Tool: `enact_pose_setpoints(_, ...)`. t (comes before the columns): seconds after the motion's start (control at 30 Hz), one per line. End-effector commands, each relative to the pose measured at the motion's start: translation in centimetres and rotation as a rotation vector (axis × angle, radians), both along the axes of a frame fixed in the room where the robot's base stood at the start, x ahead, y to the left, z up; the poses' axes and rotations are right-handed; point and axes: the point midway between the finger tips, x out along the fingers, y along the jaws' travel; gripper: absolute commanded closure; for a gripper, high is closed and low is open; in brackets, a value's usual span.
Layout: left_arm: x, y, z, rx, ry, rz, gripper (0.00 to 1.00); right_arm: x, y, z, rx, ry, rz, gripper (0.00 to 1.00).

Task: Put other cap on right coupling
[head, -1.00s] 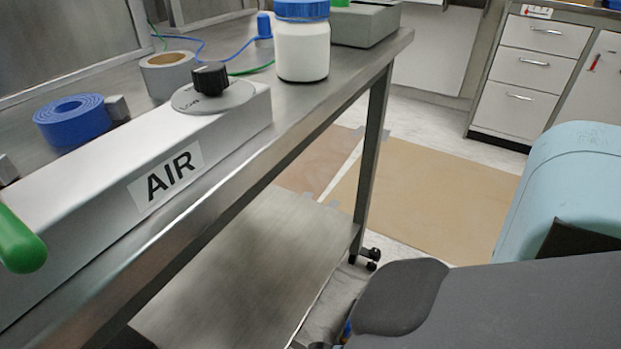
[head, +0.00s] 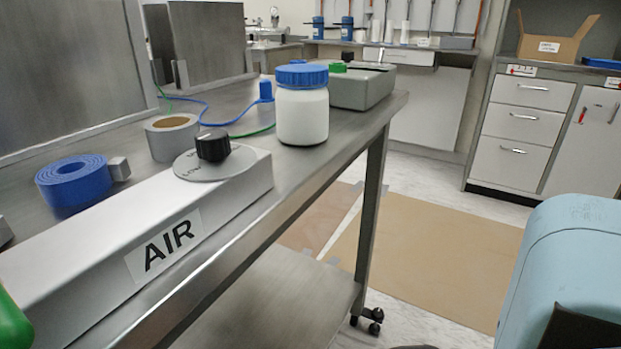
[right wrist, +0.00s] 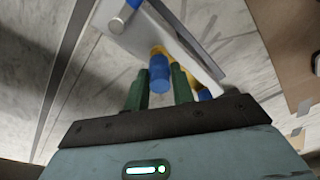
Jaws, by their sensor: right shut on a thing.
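My right gripper (right wrist: 160,84) shows in the right wrist view, its green fingers shut on a small blue cap (right wrist: 159,73). A yellow part shows just beyond the cap; whether it belongs to the cap I cannot tell. Another blue and yellow piece (right wrist: 204,94) is partly hidden behind the right finger. A pale bar with a grey metal edge (right wrist: 186,38) runs beyond the fingertips. I cannot make out which part is the right coupling. My left gripper is not in view.
In the head view, the steel bench (head: 237,218) holds a box marked AIR (head: 100,250) with a black knob, a blue roll (head: 72,182), a tape roll (head: 172,138) and a blue-lidded white jar (head: 302,115). Drawers (head: 520,130) stand beyond open floor with a brown sheet (head: 430,240).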

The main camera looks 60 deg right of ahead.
Motion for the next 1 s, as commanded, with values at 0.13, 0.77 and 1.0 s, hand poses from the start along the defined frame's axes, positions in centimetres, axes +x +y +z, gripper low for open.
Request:
enact_pose_setpoints(0.13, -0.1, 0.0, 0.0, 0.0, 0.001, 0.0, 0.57, 0.0, 0.0, 0.0, 0.001, 0.0, 0.0, 0.98)
enact_pose_setpoints(0.77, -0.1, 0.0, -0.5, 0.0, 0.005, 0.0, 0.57, 0.0, 0.0, -0.9, 0.0, -0.001, 0.0, 0.98)
enact_pose_setpoints(1.0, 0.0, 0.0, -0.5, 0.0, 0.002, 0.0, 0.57, 0.0, 0.0, -1.0, 0.0, -0.001, 0.0, 0.98)
